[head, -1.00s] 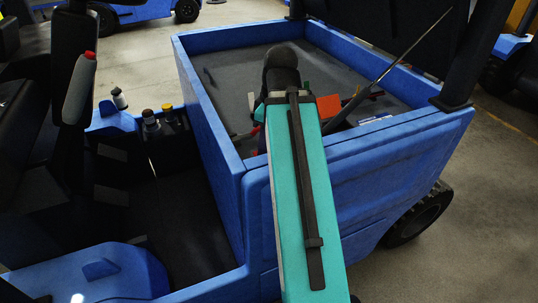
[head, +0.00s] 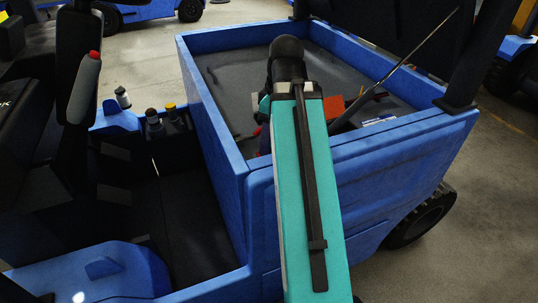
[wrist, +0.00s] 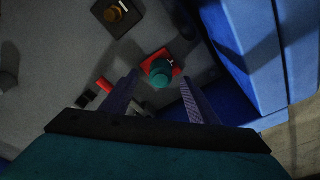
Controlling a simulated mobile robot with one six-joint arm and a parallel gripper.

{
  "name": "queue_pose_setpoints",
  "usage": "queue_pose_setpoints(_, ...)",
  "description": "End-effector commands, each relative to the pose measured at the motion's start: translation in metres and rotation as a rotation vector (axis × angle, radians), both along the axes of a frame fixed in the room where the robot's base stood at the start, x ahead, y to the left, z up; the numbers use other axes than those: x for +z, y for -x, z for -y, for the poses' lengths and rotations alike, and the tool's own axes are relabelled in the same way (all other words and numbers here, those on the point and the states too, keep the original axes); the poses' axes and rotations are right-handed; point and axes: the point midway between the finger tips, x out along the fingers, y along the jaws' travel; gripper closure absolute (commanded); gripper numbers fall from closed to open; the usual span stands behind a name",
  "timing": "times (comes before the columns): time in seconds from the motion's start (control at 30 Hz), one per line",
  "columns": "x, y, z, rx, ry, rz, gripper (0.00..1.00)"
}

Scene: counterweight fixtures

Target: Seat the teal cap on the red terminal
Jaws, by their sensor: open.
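In the wrist view the teal cap (wrist: 160,77) is a small round piece in front of a red block (wrist: 152,58), which looks like the red terminal. The cap overlaps the block, and I cannot tell whether it is seated on it. My gripper (wrist: 161,78) is open. Its two dark fingers reach in from below, one on each side of the cap, with visible gaps in this view. How far the tips are above the cap is unclear.
A dark block with a brass-coloured top (wrist: 117,12) and a red-and-black piece (wrist: 103,86) lie on the grey bed. Blue bed walls (wrist: 245,55) rise close on the right. In the head view an orange-red panel (head: 334,107) and a dark strut (head: 415,52) stand right of my arm.

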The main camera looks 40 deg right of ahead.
Motion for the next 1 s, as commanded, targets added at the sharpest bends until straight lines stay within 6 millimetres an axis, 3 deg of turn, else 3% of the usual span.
queue_pose_setpoints(0.3,0.032,0.004,0.002,0.001,0.000,0.000,0.46)
queue_pose_setpoints(1.0,0.078,0.011,0.006,-0.001,0.000,0.000,0.46)
